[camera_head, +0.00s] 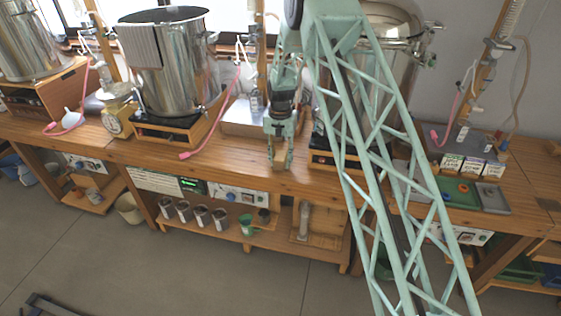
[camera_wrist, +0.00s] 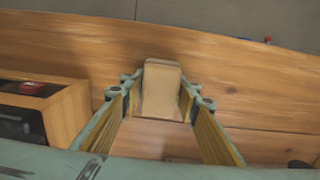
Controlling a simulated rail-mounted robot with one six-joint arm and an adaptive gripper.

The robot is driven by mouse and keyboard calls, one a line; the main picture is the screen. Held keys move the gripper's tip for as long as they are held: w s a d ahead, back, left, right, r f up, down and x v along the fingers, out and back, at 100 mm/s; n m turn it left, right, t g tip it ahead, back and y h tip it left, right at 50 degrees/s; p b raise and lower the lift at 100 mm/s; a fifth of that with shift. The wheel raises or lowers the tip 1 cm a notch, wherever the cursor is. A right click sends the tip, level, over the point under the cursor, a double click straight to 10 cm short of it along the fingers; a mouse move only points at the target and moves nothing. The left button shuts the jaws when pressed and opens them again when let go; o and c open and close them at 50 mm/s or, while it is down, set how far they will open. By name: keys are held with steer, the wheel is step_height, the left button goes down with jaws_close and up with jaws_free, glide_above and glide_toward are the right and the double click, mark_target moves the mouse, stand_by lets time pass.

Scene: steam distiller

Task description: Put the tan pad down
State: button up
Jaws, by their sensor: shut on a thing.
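The tan pad (camera_wrist: 161,80) is a small light-brown block in the wrist view. My gripper (camera_wrist: 160,98) is shut on it, with one finger against each side near the fingertips. In the head view my gripper (camera_head: 279,163) points down over the front part of the wooden bench (camera_head: 232,160). The pad is too small to make out there. I cannot tell whether the pad touches the bench top or is just above it.
A wooden-sided stand with a red part (camera_wrist: 33,88) is left of my gripper in the wrist view. A large steel pot (camera_head: 165,62) stands on a burner to the left in the head view. Bare bench top surrounds the pad.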

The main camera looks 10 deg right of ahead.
mark_target(280, 156)
steer(key=o, duration=0.9)
steer(key=shift+f, duration=0.1)
steer(key=shift+r, duration=0.2)
step_height(280, 156, up, 11)
steer(key=shift+r+p, duration=0.2)
steer(key=shift+p, duration=0.6)
steer(key=shift+r, duration=0.3)
